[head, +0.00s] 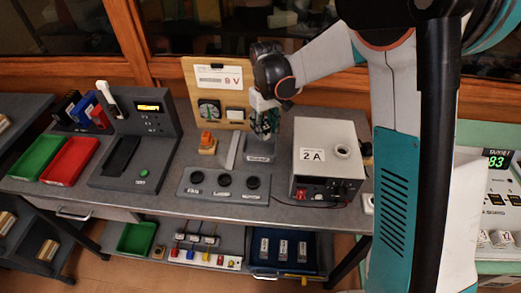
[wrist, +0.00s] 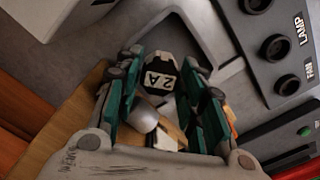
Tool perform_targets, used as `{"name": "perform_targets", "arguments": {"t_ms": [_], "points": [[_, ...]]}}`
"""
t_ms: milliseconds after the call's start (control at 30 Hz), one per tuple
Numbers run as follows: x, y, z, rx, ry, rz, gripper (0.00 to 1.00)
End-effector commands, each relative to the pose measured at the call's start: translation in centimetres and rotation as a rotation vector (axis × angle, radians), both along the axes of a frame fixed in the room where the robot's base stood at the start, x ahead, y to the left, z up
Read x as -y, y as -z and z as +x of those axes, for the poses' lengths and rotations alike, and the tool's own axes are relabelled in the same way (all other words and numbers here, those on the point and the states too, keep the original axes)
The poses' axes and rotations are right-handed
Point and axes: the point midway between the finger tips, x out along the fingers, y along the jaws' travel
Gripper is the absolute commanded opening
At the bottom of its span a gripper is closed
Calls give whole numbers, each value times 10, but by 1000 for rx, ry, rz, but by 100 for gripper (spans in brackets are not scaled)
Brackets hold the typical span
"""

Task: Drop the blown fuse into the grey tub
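My gripper (head: 264,124) hangs over the back of the bench, just above the small grey tub (head: 261,156), which has a white label on its front. The fuse is largely hidden by my fingers in the head view. A grey recessed surface, seemingly the tub (wrist: 207,35), shows beyond the fingertips.
A three-knob panel (head: 223,186) lies in front of the tub. A grey "2 A" supply box (head: 327,171) stands close on the right. A wooden board (head: 218,88) rises behind. Green (head: 36,157) and red trays (head: 70,161) sit at left.

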Motion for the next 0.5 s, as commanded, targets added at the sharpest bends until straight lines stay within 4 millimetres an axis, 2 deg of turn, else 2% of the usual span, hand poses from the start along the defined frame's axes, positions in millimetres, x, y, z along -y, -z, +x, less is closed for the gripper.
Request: {"name": "perform_targets", "arguments": {"t_ms": [367,500], "points": [[0,0,0,0,0,0,55],[0,-9,0,0,0,0,55]]}}
